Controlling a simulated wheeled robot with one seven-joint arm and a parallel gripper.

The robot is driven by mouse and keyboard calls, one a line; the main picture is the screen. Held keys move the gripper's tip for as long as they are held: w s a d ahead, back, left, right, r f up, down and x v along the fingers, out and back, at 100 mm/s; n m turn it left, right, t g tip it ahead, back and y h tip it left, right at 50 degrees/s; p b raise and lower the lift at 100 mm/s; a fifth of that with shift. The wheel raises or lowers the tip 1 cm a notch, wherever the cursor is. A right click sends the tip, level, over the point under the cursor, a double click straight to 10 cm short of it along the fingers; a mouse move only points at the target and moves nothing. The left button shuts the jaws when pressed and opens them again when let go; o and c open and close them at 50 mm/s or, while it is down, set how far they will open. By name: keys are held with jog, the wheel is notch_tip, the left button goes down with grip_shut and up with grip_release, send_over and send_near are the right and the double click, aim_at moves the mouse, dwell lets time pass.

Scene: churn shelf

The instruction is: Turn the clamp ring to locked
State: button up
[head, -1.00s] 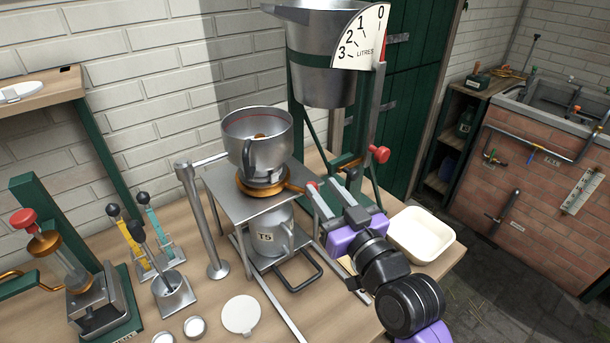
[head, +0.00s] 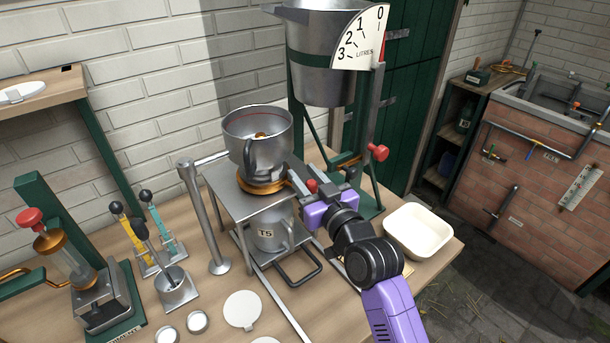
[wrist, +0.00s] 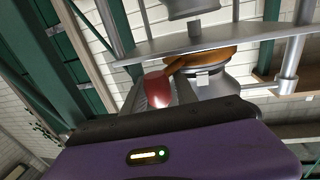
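The clamp ring (head: 256,186) is a brass-orange band under the steel pan (head: 258,140) on a small metal stand. In the wrist view the ring (wrist: 215,58) shows from low down, with its arm running to a red knob (wrist: 157,88). The red knob (head: 311,186) also shows in the head view, at the right of the stand. My gripper (head: 308,174) is at the knob, with its fingers apart on either side of it. I cannot tell whether a finger touches the knob. The ring's far side is hidden.
A steel jug marked T5 (head: 270,234) stands under the stand's plate (head: 222,188). A large bucket with a litre dial (head: 362,38) hangs behind on a green frame with another red knob (head: 379,152). A cream tub (head: 418,231) sits close to my arm at right.

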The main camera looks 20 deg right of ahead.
grip_shut()
dwell(1.4)
